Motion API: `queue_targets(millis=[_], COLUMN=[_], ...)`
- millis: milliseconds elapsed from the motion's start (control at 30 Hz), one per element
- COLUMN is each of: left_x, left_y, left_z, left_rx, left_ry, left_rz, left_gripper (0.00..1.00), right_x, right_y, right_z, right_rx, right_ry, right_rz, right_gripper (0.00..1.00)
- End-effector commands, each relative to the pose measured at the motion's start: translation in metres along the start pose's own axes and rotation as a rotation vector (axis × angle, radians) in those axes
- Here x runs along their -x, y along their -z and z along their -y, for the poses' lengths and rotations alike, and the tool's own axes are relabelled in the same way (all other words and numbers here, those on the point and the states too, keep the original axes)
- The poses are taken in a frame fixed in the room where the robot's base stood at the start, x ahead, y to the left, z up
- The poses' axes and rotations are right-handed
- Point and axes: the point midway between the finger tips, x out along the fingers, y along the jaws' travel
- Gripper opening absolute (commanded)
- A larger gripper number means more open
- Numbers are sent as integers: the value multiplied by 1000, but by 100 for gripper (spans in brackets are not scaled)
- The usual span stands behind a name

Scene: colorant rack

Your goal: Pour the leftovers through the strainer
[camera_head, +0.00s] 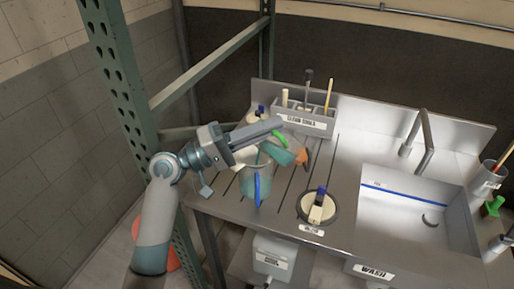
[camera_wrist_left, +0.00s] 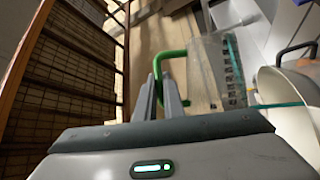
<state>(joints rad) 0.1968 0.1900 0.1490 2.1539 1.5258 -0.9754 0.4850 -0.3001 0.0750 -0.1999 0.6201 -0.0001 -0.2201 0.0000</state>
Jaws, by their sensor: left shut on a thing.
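My left gripper (camera_wrist_left: 171,95) is shut on the green handle of a clear measuring jug (camera_wrist_left: 212,72) with dark graduations. In the head view the jug (camera_head: 279,154) is tilted over the left part of the steel counter. Below it stands a clear container with a blue handle (camera_head: 257,190) and a teal tint. A pale, cream-coloured bowl-like piece (camera_head: 245,157), perhaps the strainer, sits at that container's top, partly hidden by my gripper. An orange piece (camera_head: 303,158) shows beside the jug; what it belongs to is unclear. My right gripper is not in view.
A grey "clean tools" caddy (camera_head: 305,123) stands at the back. A round labelled opening (camera_head: 331,209) holds a blue-topped tool. The sink (camera_head: 410,215) and tap (camera_head: 425,140) are at right. A green rack post (camera_head: 122,90) rises at left.

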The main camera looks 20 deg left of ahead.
Motion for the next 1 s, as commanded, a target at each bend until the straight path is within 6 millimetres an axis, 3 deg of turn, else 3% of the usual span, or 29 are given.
queue_targets(millis=[1000], left_x=[3], left_y=[10], left_z=[-2], left_rx=[61], left_ry=[-29], left_rz=[-26], left_gripper=[0], right_x=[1], right_y=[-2], right_z=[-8], right_rx=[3], right_ry=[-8], right_rz=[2], right_gripper=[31])
